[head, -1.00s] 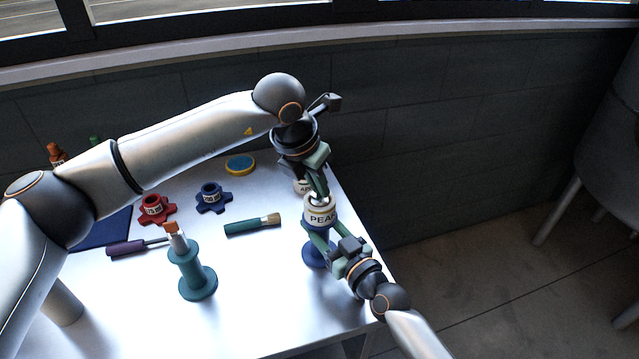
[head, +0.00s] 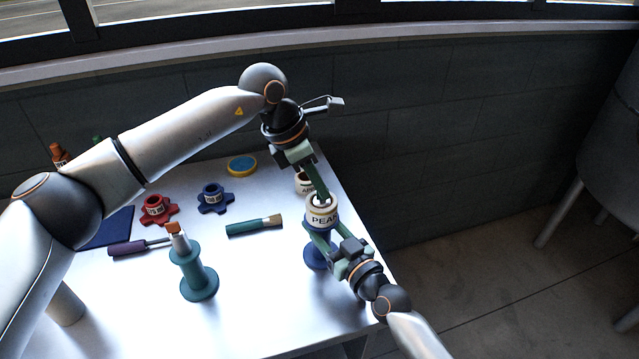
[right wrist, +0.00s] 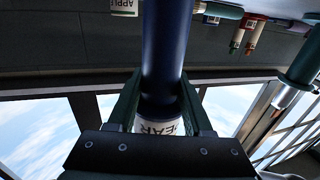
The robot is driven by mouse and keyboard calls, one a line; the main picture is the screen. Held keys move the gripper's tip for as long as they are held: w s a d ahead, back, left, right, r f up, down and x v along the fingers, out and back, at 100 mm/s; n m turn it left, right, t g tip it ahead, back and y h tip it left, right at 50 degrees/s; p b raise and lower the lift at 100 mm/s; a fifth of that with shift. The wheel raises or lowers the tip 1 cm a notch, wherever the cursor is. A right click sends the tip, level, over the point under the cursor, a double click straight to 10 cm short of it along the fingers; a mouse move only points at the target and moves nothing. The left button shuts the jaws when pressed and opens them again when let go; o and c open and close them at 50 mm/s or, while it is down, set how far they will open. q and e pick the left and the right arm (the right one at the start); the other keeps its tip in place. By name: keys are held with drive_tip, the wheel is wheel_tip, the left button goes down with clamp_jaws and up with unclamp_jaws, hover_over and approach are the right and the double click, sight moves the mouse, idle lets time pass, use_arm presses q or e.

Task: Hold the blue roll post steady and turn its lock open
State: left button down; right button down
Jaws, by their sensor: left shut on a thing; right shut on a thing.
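The blue roll post (head: 316,256) stands upright near the table's right edge. A cream roll labelled PEAR (head: 321,217) sits around its upper part. My right gripper (head: 313,233) is shut on the post just below the roll. In the right wrist view the blue post (right wrist: 163,50) runs between the fingers, and the PEAR roll (right wrist: 160,125) shows behind them. My left gripper (head: 322,198) comes down from above and is shut on the lock at the post's top. The fingers hide most of the lock, so its turn cannot be read.
A teal post (head: 196,275) with an orange-brown top stands at the front left. A brush (head: 254,227), a screwdriver (head: 130,248), red (head: 157,210) and blue (head: 214,198) star-shaped holders and a yellow-rimmed disc (head: 242,166) lie around. Another cream roll (head: 303,183) stands behind the post.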

idle(0.4)
use_arm(q)
drive_tip(key=c, duration=1)
unclamp_jaws()
drive_tip(key=shift+r, duration=0.15)
drive_tip(key=v, duration=1.2)
use_arm(e)
drive_tip(key=shift+c, duration=1.2)
unclamp_jaws()
